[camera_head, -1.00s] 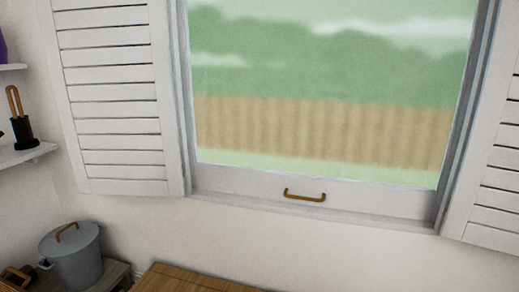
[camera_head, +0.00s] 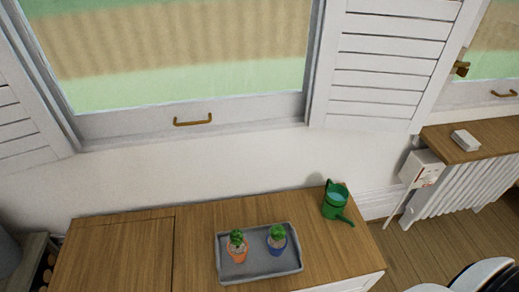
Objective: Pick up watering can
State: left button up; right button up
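A green watering can (camera_head: 336,202) stands near the right end of a wooden cabinet top (camera_head: 195,251), close to the wall below the window. Its spout or handle points down and to the right in the head view. Neither of my grippers shows in this view.
A grey tray (camera_head: 259,268) with two potted cacti, one in an orange pot (camera_head: 237,252) and one in a blue pot (camera_head: 277,242), lies left of the can. A radiator (camera_head: 468,186) under a wooden shelf (camera_head: 478,138) is at the right.

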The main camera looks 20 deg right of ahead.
aim_at(332, 207)
jog(key=z, duration=0.9)
